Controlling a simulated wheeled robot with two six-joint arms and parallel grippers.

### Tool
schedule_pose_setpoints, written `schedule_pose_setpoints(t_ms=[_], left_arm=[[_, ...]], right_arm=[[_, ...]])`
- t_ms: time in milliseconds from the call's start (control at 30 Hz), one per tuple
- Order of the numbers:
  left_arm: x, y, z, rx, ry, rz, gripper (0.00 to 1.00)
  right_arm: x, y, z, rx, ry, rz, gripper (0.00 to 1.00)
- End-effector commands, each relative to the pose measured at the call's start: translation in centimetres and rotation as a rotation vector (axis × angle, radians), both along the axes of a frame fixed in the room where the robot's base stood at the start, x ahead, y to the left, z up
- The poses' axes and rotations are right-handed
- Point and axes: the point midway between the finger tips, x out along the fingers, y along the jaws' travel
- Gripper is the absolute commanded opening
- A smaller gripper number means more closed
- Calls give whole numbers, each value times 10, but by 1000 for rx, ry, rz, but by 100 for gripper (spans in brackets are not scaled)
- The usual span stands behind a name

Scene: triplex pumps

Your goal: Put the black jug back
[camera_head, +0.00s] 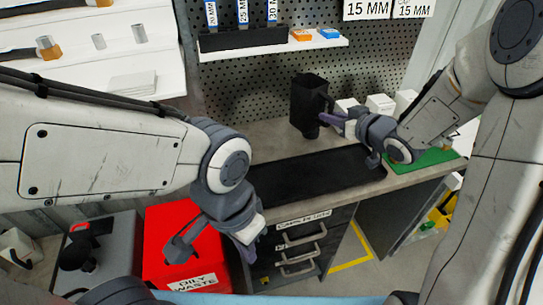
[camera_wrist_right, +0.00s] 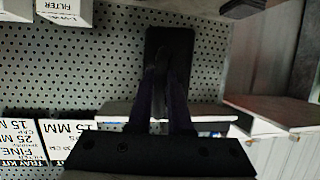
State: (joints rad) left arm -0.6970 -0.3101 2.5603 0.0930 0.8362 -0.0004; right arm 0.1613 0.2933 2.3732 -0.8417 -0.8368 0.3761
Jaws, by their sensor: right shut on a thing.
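The black jug (camera_head: 308,100) is upright at the back of the workbench, in front of the pegboard. My right gripper (camera_head: 337,120) reaches it from the right and is shut on its handle side. In the right wrist view, which shows the room upside down, the jug (camera_wrist_right: 169,45) is between and beyond the dark fingers of the right gripper (camera_wrist_right: 163,100). I cannot tell whether the jug's base touches the bench. My left gripper (camera_head: 212,248) is open and empty, low in front of the drawers and above the red bin.
A black mat (camera_head: 315,178) lies clear on the bench (camera_head: 261,136). White boxes (camera_head: 380,103) stand right of the jug, near a green mat (camera_head: 437,158). A shelf (camera_head: 270,50) with orange and blue boxes hangs above. A red oily-waste bin (camera_head: 168,225) stands at lower left.

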Motion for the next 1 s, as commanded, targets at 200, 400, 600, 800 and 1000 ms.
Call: schedule_pose_setpoints(t_ms=[200,400,600,800,1000], left_arm=[[0,0,-13,-1,-1,0,0],[0,0,-16,-1,-1,0,0],[0,0,-15,0,0,0,0],[0,0,-14,0,0,0,0],[0,0,-13,0,0,0,0]], right_arm=[[5,14,-15,3,-1,30,0],[26,54,-41,4,2,33,0],[47,89,-65,2,0,29,0],[56,103,-75,2,-2,26,0],[56,103,-102,1,2,24,0]])
